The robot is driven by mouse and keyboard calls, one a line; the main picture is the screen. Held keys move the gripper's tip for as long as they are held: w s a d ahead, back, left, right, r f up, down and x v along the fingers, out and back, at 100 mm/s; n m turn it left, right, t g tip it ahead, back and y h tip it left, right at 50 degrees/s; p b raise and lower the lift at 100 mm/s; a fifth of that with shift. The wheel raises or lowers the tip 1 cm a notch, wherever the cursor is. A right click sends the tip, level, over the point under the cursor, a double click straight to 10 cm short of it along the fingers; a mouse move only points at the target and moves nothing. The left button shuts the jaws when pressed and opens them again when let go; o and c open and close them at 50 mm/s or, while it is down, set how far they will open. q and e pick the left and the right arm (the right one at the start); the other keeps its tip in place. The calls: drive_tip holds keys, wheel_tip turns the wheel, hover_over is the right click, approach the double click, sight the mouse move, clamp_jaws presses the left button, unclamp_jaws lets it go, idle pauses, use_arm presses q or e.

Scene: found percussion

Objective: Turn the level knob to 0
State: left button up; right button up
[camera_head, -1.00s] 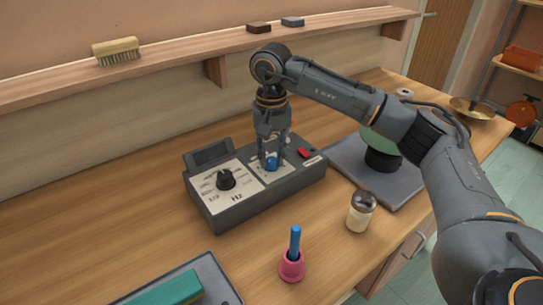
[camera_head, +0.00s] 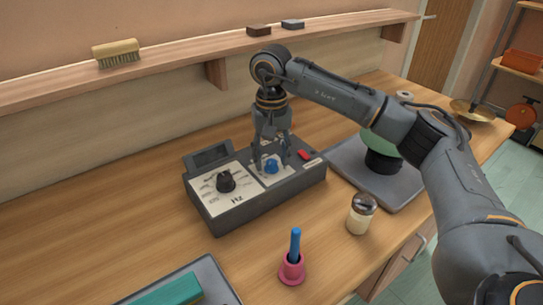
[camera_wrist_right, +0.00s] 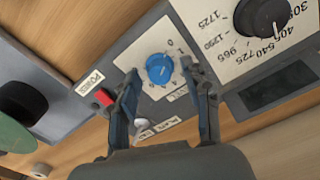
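The level knob is most likely the blue knob (camera_head: 271,166) on the right panel of the grey device (camera_head: 233,213); it also shows in the right wrist view (camera_wrist_right: 159,70). A printed 0 stands near its scale, but I cannot tell exactly where the knob points. My right gripper (camera_head: 271,160) is above the device, pointing down. In the wrist view its two fingers stand apart on either side of the blue knob, with visible gaps. A black knob (camera_head: 226,180) with an Hz scale sits on the left panel. My left gripper is out of view.
The device also carries a red switch (camera_head: 304,154) and a small screen (camera_head: 211,155). A brown-topped jar (camera_head: 361,213) and a pink holder (camera_head: 292,269) with a blue handle stand in front. A grey tray (camera_head: 395,190) lies right; a shelf (camera_head: 180,62) runs behind.

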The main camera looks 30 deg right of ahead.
sight(272, 161)
drive_tip(key=shift+r, duration=0.15)
wheel_tip(272, 161, up, 12)
idle(0.5)
idle(0.4)
